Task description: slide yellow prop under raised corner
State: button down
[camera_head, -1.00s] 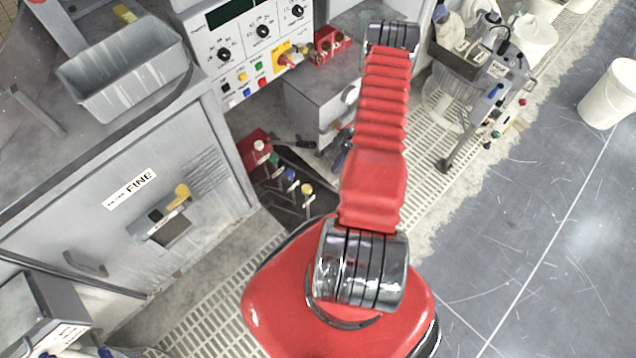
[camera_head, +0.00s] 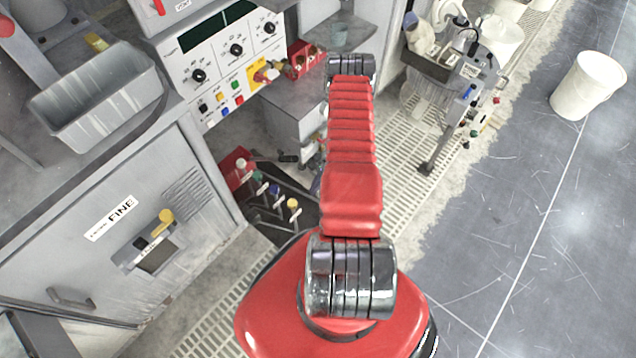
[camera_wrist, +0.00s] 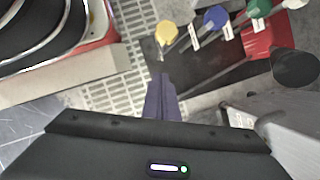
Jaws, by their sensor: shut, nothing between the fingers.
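My gripper (camera_wrist: 160,82) is shut and empty in the wrist view, its dark fingers together and pointing at the floor grating. Just beyond the fingertips is a yellow-knobbed handle (camera_wrist: 167,32), apart from them. It also shows in the head view (camera_head: 293,204), last in a row on a black base. I cannot tell whether it is the yellow prop. Other yellow pieces are a handle (camera_head: 166,216) on the grey cabinet and a small block (camera_head: 96,41) behind the grey bin. I cannot make out a raised corner. My arm hides the gripper in the head view.
Blue (camera_wrist: 215,17) and green (camera_wrist: 258,7) knobs stand beside the yellow one. A grey cabinet (camera_head: 90,255) and control panel (camera_head: 222,60) stand on the left. A white bucket (camera_head: 585,88) stands on the right, with open floor (camera_head: 530,220) in front.

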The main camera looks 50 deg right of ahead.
jog(key=w+a+f, duration=0.2)
jog(key=a+f, duration=0.1)
jog(key=a, duration=0.1)
jog(key=shift+a, duration=0.4)
jog(key=shift+a, duration=0.15)
